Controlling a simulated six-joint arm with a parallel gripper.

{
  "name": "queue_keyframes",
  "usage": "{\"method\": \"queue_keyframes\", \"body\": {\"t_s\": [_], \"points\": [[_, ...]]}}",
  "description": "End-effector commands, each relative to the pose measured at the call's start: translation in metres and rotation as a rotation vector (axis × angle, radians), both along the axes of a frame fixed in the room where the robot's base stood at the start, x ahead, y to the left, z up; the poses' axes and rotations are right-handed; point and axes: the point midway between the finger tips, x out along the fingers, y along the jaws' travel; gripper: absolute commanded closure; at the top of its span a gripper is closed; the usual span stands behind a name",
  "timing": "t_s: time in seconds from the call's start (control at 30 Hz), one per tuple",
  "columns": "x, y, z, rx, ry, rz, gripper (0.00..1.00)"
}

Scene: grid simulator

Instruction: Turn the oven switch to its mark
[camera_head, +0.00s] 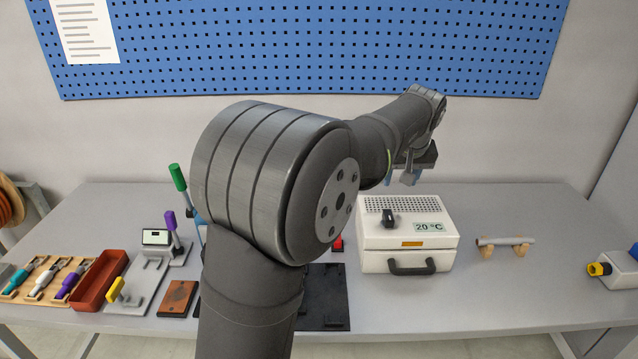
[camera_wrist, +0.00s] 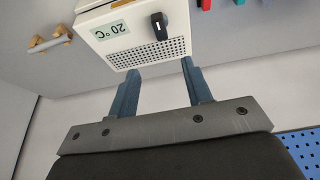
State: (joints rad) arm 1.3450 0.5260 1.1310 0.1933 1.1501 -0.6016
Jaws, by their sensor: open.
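The oven (camera_head: 372,240) is a white box with a perforated top, a dark front handle and a "20 °C" label (camera_head: 429,227). Its switch (camera_head: 389,217) is a black knob left of the label. In the wrist view, the oven (camera_wrist: 92,22) appears upside down, with the switch (camera_wrist: 159,26) beyond the fingertips. My gripper (camera_wrist: 160,67) is open, its two blue fingers apart with nothing between them. In the head view, my gripper is partly hidden by the wrist, above and behind the oven. I cannot make out the switch's mark.
A grey rod (camera_head: 505,241) on wooden supports lies right of the oven, and a yellow-tipped device (camera_head: 600,269) stands farther right. Levers, a red tray (camera_head: 100,281) and handled tools fill the left side. A blue pegboard (camera_head: 330,50) is on the wall behind.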

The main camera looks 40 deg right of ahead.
Motion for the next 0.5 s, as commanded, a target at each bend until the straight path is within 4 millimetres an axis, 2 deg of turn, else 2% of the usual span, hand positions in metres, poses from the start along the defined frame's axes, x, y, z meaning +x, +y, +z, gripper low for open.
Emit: {"method": "queue_keyframes", "body": {"t_s": [0.07,0.23,0.5], "points": [[-0.004,-0.004,-0.004,0.010,-0.021,0.008,0.55],[0.002,-0.009,-0.021,0.013,-0.025,0.013,0.55],[0.017,-0.024,-0.075,0.014,-0.024,0.013,0.55]]}}
